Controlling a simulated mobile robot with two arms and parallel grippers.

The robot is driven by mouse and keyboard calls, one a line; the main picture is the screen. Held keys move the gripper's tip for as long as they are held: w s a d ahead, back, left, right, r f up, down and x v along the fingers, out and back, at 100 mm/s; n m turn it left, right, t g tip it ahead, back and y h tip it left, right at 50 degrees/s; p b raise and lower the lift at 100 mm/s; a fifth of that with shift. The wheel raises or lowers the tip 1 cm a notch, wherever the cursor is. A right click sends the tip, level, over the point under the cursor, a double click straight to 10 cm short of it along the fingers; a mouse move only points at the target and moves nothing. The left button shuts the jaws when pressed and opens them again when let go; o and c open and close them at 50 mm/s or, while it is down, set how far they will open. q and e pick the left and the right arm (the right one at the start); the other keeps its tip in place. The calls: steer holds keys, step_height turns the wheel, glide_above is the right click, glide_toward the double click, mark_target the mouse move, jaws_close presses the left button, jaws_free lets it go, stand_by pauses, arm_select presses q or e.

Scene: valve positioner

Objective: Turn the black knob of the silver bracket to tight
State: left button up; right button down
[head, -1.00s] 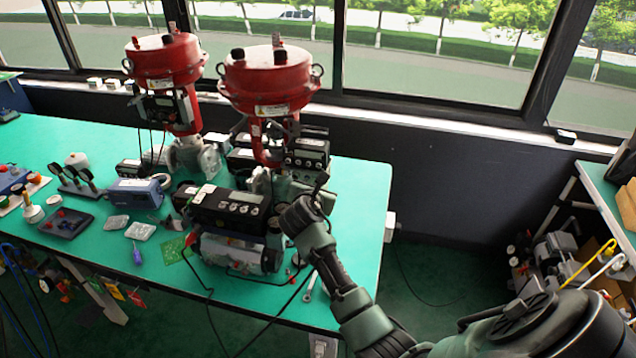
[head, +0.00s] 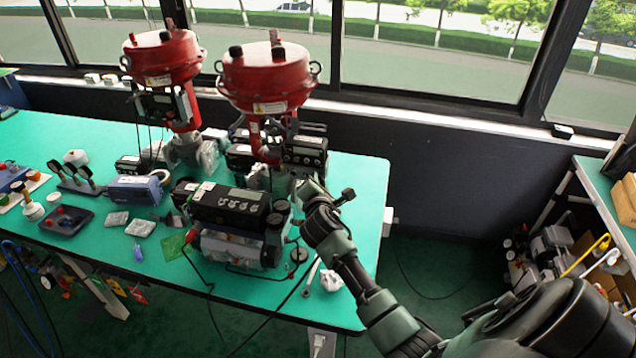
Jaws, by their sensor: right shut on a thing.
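The silver bracket (head: 282,186) stands at the foot of the right red valve actuator, behind the black positioner box, and is partly covered. My right gripper (head: 303,186) reaches in from the lower right and its tips are at the bracket's right side. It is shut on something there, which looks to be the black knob. The knob itself is hidden by the gripper and wrist, so its turn position cannot be read. My left gripper is not in view.
Two red actuators (head: 268,78) rise at the back of the green table (head: 355,205). The black positioner box (head: 228,205) sits close left of my wrist. The table's right end is clear.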

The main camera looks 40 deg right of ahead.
stand_by(0.3)
steer(key=c, duration=1.5)
jaws_free()
steer(key=shift+s, duration=0.1)
steer(key=shift+b+v, duration=0.55)
steer(key=shift+v, duration=3.3)
